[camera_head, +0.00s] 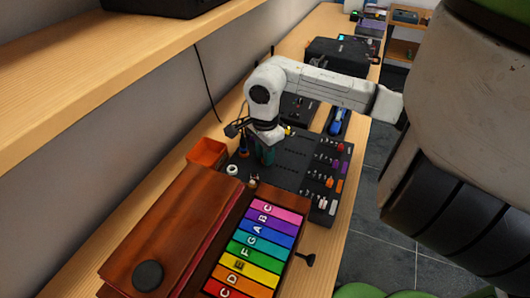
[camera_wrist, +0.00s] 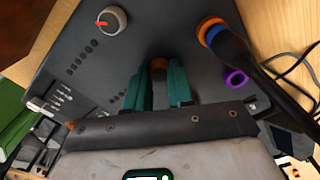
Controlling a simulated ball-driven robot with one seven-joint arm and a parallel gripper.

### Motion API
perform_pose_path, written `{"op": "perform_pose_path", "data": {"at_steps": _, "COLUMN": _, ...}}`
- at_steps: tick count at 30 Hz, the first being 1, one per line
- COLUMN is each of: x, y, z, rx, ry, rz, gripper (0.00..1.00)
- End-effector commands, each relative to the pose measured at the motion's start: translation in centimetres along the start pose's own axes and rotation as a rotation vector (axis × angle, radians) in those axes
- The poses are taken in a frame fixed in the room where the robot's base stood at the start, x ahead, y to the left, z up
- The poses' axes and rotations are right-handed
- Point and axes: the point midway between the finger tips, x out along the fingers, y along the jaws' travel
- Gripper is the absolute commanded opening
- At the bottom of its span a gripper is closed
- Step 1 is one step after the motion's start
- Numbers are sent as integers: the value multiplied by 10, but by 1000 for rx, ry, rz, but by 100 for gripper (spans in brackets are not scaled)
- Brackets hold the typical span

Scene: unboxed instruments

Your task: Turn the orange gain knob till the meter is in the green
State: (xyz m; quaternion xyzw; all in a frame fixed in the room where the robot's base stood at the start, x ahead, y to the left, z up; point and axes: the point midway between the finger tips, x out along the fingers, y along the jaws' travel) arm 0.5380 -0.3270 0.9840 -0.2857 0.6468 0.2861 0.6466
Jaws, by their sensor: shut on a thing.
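My gripper (camera_head: 265,156) points down onto the dark mixer panel (camera_head: 295,157) at its back-left part. In the wrist view, my gripper's two teal fingers (camera_wrist: 160,80) stand on either side of a small orange-brown knob (camera_wrist: 158,65), and they are shut on it. The fingers hide most of the knob, so its pointer cannot be read. The head view hides the knob behind my gripper. I cannot make out a meter or its reading in either view.
A pale knob with a red-orange mark (camera_wrist: 112,20) sits on the panel. A black plug with orange and blue rings (camera_wrist: 222,40) stands near the fingers, beside a purple ring (camera_wrist: 235,78).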

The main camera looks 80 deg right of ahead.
Motion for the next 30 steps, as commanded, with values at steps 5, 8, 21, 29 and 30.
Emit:
{"op": "perform_pose_path", "data": {"at_steps": 5, "x": 0, "y": 0, "z": 0, "rx": 0, "ry": 0, "rz": 0, "gripper": 0}}
{"op": "perform_pose_path", "data": {"at_steps": 8, "x": 0, "y": 0, "z": 0, "rx": 0, "ry": 0, "rz": 0, "gripper": 0}}
{"op": "perform_pose_path", "data": {"at_steps": 21, "x": 5, "y": 0, "z": 0, "rx": 151, "ry": 4, "rz": -3, "gripper": 0}}
{"op": "perform_pose_path", "data": {"at_steps": 29, "x": 6, "y": 0, "z": 0, "rx": 368, "ry": 4, "rz": -4, "gripper": 0}}
{"op": "perform_pose_path", "data": {"at_steps": 30, "x": 6, "y": 0, "z": 0, "rx": 402, "ry": 3, "rz": -3, "gripper": 0}}
